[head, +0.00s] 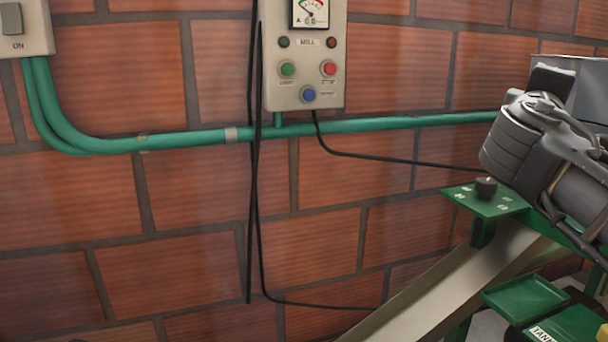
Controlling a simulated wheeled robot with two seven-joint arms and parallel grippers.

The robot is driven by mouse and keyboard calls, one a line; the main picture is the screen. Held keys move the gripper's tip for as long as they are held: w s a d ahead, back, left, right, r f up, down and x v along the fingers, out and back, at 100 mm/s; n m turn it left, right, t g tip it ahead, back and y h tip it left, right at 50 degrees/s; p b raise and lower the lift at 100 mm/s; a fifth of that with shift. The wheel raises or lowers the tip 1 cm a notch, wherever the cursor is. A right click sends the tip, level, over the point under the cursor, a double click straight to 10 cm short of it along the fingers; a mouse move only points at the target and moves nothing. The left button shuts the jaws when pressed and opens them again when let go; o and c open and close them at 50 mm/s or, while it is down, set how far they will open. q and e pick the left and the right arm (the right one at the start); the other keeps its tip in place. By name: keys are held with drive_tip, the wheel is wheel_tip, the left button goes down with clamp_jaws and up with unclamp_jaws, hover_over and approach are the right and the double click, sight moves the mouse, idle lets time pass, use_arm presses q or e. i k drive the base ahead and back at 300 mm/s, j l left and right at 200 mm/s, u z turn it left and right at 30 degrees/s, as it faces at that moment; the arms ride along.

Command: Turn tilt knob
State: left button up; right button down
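A small black knob (486,187) stands upright on a green plate (508,204) with pale markings, at the right of the head view. My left gripper is not in view.
A grey control box (305,100) marked MILL, with a meter and coloured buttons, hangs on the brick wall. A switch box (22,45), green pipe (190,139) and black cables surround it. A sloping metal chute (450,285) and green trays (526,299) lie below the knob.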

sight(485, 187)
drive_tip(key=k, duration=0.9)
